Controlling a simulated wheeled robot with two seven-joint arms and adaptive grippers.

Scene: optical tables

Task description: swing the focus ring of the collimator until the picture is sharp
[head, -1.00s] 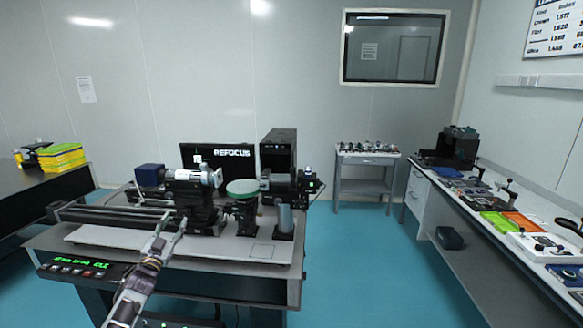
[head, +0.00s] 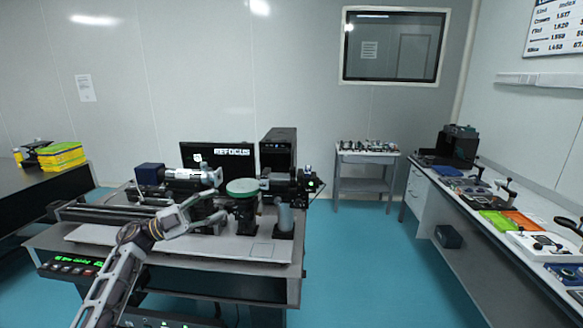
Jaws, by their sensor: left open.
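The collimator (head: 186,173) lies level on its mount on the optical table, with a blue block (head: 150,174) at its left end and a bright silver ringed part (head: 209,177) toward its right. The focus ring is too small to single out. The screen (head: 233,151) behind it reads "REFOCUS". My left gripper (head: 209,207) is open in front of and below the collimator, its fingers pointing right and up. It appears apart from the collimator and hides part of the mount. My right gripper is not in view.
A green round disc (head: 242,187) on a stand and a dark optical unit (head: 284,187) stand right of the collimator. A rail (head: 110,214) runs along the table's left. The bare baseplate (head: 240,248) lies in front. A side bench (head: 480,235) holds trays.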

